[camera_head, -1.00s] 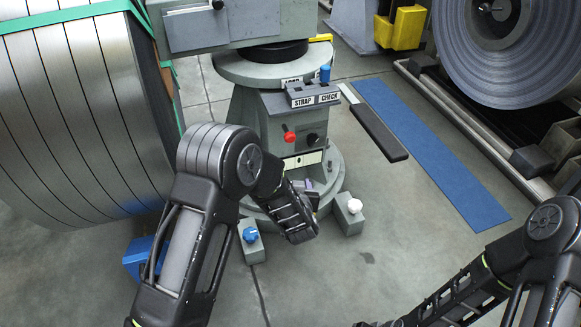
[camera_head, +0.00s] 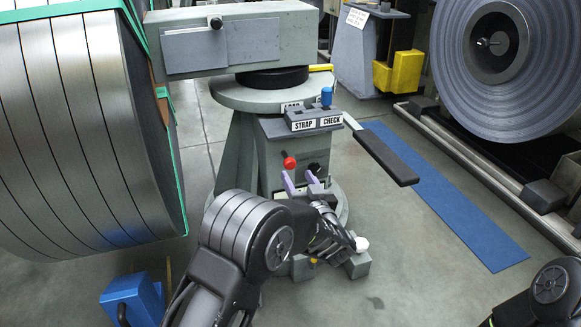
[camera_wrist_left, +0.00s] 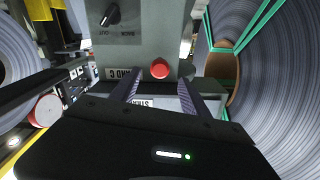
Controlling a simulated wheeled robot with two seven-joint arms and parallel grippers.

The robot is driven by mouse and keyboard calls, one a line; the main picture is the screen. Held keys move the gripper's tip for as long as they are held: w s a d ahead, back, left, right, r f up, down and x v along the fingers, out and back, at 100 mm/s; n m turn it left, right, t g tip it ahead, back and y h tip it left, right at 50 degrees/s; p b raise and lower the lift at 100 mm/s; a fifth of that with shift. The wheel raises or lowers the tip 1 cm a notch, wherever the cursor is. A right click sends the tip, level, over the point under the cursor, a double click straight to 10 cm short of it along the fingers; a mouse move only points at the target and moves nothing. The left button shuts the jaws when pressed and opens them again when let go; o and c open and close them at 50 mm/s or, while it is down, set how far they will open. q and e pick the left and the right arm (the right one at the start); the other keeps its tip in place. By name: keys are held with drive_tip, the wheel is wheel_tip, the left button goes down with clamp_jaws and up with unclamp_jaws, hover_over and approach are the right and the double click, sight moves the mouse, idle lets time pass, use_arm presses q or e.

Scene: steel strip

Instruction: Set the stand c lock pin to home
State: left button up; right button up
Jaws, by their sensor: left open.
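The grey stand has a red ball knob (camera_head: 290,163) on its front face and a black knob (camera_head: 314,168) to its right. The left wrist view shows the red knob (camera_wrist_left: 160,69) just beyond my fingertips, with the black knob (camera_wrist_left: 111,14) near "OUT" lettering. A "STAND C" label (camera_wrist_left: 118,73) is partly covered by a finger. I cannot tell for certain which part is the lock pin. My left gripper (camera_head: 301,181) is open and empty, its purple fingers pointing at the stand's face just below the knobs. The fingers (camera_wrist_left: 158,92) stand apart in the wrist view. My right gripper is out of view.
A large steel coil (camera_head: 70,130) with green straps stands close on the left. A STRAP/CHECK box (camera_head: 316,122) with a blue knob sits on the stand; a dark bar (camera_head: 386,157) juts right. A blue strip (camera_head: 450,200) lies on the floor. A white-knobbed block (camera_head: 357,262) stands low down.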

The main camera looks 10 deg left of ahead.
sight(291, 166)
use_arm(q)
drive_tip(key=b+x, duration=0.2)
drive_tip(key=x, duration=0.4)
drive_tip(key=shift+f, duration=0.15)
drive_tip(key=shift+w+a, duration=0.25)
drive_tip(key=shift+w, duration=0.1)
drive_tip(key=shift+c, duration=0.3)
clamp_jaws()
idle(0.6)
